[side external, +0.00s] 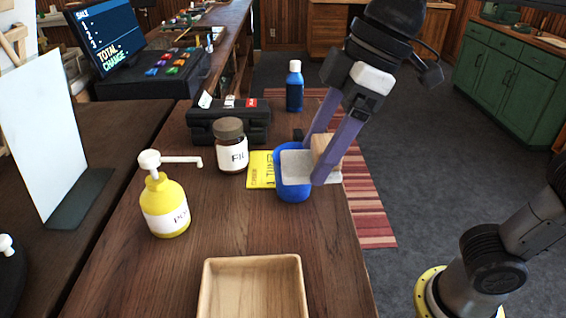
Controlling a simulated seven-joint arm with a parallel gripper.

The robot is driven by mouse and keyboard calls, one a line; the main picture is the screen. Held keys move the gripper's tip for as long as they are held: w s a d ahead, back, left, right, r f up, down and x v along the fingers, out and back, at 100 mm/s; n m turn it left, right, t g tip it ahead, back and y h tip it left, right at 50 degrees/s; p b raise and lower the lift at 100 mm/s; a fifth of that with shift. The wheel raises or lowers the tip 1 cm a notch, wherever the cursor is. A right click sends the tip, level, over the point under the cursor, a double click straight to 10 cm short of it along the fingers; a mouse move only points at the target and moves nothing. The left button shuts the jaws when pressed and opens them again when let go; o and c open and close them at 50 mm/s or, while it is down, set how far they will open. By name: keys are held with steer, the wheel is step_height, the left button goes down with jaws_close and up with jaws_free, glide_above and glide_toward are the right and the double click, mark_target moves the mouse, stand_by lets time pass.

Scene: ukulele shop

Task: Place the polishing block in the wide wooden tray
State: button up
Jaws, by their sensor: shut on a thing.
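The polishing block looks like a tan wooden block (326,148). It shows between and behind the purple fingers of my gripper (315,163), which is shut on it. The fingers hide part of the block. A pale grey-white flat piece (297,164) shows around the fingertips; I cannot tell whether it belongs to the block. My gripper is at the table's right side, beside or over a blue cup (293,190); their exact spacing is unclear. The wide wooden tray (252,262) is at the front of the table, apart from my gripper, and its visible part is empty.
A yellow pump bottle (167,208), a dark labelled jar (231,148), a yellow packet (261,170) and a black case (228,122) stand left of my gripper. A blue bottle (294,88) stands behind. The tabletop between cup and tray is clear.

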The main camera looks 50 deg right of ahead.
steer(key=shift+s+d+r, duration=0.15)
steer(key=shift+s+d, duration=0.05)
steer(key=shift+s, duration=0.15)
steer(key=shift+s+n+g, duration=0.3)
steer(key=shift+s+n, duration=0.1)
steer(key=shift+n, duration=0.3)
steer(key=s+a+n+g+y, duration=0.1)
steer(key=s+a+n, duration=0.1)
steer(key=s+n, duration=0.25)
steer(key=s+a+n+g, duration=0.2)
steer(key=s+a+n, duration=0.1)
steer(key=s, duration=0.3)
glide_above(259, 315)
steer(key=s, duration=0.2)
steer(key=f, duration=0.8)
steer(key=shift+a+f, duration=0.15)
steer(key=shift+a, duration=0.1)
steer(key=shift+w+a+f, duration=0.15)
steer(key=shift+f, duration=0.8)
steer(key=shift+w+a+f, duration=0.1)
steer(key=shift+a+f, duration=0.05)
steer(key=shift+f, duration=0.8)
